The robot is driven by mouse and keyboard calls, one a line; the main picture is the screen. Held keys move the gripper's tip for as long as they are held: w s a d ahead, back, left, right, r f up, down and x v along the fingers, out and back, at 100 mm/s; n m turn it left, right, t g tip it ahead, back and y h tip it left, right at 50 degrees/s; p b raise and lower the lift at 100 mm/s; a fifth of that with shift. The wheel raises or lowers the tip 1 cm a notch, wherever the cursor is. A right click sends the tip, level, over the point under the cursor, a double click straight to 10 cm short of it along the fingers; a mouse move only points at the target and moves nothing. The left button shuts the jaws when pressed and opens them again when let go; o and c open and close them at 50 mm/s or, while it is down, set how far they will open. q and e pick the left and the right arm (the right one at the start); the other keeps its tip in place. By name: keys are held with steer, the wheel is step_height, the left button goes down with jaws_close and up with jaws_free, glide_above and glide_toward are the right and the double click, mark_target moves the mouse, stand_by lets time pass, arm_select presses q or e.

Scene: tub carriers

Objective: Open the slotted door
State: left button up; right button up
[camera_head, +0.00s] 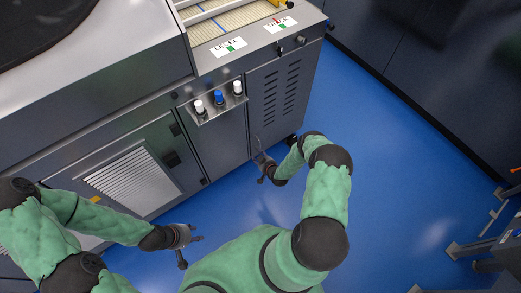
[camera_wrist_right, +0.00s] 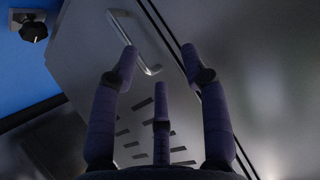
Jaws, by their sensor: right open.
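The slotted door (camera_head: 282,95) is a dark grey panel with rows of slots at the right end of the machine's front. It looks shut. In the right wrist view, the door (camera_wrist_right: 95,75) carries a pale bar handle (camera_wrist_right: 143,45) near its edge, beside a narrow seam. My right gripper (camera_head: 263,168) is low at the door's handle side. Its fingers (camera_wrist_right: 158,75) are spread and empty, pointing at the door with the handle ahead between the fingertips. Contact with the handle cannot be told. My left gripper (camera_head: 192,250) is open and empty over the floor, away from the door.
A louvred panel (camera_head: 133,178) is further left. A caster (camera_wrist_right: 33,30) shows in the wrist view.

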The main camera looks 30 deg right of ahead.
steer(key=s+d+f+t+h+b, duration=0.1)
steer(key=d+f+t+b, duration=0.15)
steer(key=d, duration=0.25)
steer(key=shift+n+g, duration=0.3)
steer(key=shift+g, duration=0.05)
steer(key=shift+f+b+x, duration=0.2)
steer(key=shift+b+x, duration=0.95)
steer(key=shift+x, duration=1.6)
steer(key=shift+f+b+x, duration=0.2)
steer(key=shift+b+x, duration=0.9)
steer(key=shift+x, duration=1.6)
steer(key=shift+s+d, duration=0.15)
jaws_close()
